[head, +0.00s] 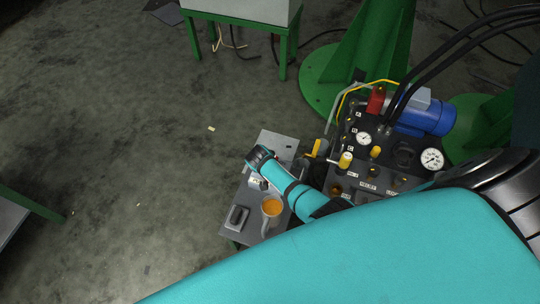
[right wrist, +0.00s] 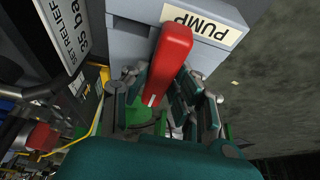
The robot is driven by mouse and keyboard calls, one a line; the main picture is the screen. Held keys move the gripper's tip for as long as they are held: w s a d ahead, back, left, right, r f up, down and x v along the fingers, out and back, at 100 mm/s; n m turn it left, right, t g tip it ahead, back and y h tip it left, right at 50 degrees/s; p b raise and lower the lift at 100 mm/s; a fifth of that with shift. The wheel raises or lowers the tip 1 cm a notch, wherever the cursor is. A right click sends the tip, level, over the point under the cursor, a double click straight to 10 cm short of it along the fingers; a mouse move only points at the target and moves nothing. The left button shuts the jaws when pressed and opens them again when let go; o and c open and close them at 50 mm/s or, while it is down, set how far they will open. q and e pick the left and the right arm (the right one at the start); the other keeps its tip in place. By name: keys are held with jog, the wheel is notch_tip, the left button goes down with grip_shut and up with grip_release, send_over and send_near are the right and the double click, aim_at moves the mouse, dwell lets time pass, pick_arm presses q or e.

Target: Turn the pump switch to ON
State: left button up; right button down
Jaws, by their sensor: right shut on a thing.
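The pump switch is a red lever handle (right wrist: 168,62) on a grey box (right wrist: 128,38), beside a label (right wrist: 205,22) reading PUMP in the right wrist view. My right gripper (right wrist: 160,92) has its fingers on both sides of the red handle and is shut on it. The handle slants slightly in that view, and its lower end lies between the fingers. ON or OFF marks are not visible. In the head view my teal right arm reaches over the small grey table (head: 277,145) and hides most of the switch. My left gripper is not in view.
An orange-topped cup (head: 271,208) and a dark device (head: 237,217) stand on the table's near part. To the right is a hydraulic panel with gauges (head: 432,159), yellow-handled valves (head: 345,160), a blue motor (head: 427,116) and black hoses. Open floor lies left.

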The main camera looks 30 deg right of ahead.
dwell(0.3)
jog(key=c, duration=1.1)
grip_release()
jog(key=shift+r, duration=0.1)
jog(key=shift+r, duration=0.2)
jog(key=v, duration=1.1)
jog(key=shift+s+a+r, duration=0.1)
jog(key=shift+r, duration=0.1)
